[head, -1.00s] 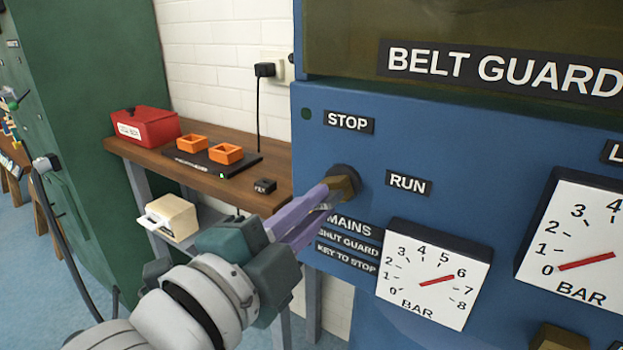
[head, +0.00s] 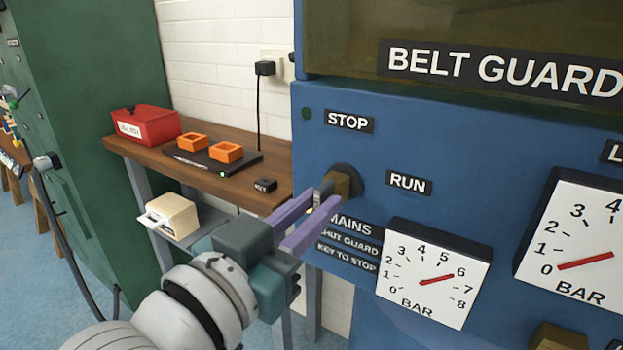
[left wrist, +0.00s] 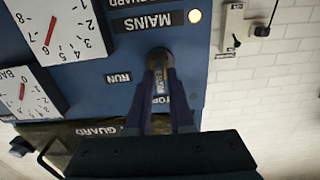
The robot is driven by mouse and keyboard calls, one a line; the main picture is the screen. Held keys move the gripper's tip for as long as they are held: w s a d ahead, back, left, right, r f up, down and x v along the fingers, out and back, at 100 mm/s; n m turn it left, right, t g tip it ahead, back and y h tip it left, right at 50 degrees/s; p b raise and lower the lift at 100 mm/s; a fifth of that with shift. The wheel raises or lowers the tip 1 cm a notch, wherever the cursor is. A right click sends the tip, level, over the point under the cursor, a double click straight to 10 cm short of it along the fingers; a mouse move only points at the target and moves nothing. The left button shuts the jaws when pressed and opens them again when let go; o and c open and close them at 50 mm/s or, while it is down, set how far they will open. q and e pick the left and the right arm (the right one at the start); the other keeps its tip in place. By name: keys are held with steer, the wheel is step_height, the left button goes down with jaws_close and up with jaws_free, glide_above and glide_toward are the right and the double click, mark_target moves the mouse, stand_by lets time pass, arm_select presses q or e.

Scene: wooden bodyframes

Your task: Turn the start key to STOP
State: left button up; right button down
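The start key (head: 345,184) is a brown block on a round dark switch on the blue panel, left of the RUN label (head: 408,183) and below the STOP label (head: 348,121). My left gripper (head: 322,200) is at the key with its purple fingers spread apart. In the left wrist view, which is upside down, the key (left wrist: 160,82) shows between the two fingers, with a gap. I cannot tell exactly which label the key points to. My right gripper is not in view.
Two pressure gauges (head: 432,274) sit right of the key and the belt guard (head: 440,30) above it. A lamp (left wrist: 194,16) glows in the left wrist view. Behind to the left, a wooden bench (head: 200,180) holds a red box (head: 150,127) and orange trays.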

arm_select(q)
steer(key=o, duration=0.4)
steer(key=s+a+f+n+g+y+p, duration=0.25)
steer(key=s+a+g+y, duration=0.3)
steer(key=s+a, duration=0.6)
steer(key=s+a+f+n+g+y+p, duration=0.1)
steer(key=s+a+n+g+y+p, duration=0.35)
steer(key=s+a, duration=0.7)
steer(key=shift+m+g, duration=0.5)
steer(key=shift+m, duration=0.3)
steer(key=r+p, duration=1.1)
steer(key=r, duration=0.1)
steer(key=s+d+r+p, duration=0.1)
steer(key=r+p, duration=1.1)
steer(key=s+d+r+p, duration=0.1)
steer(key=r+p, duration=1)
steer(key=r, duration=0.2)
steer(key=shift+s+d+p, duration=0.15)
steer(key=shift+d+p, duration=0.05)
steer(key=shift+p, duration=0.2)
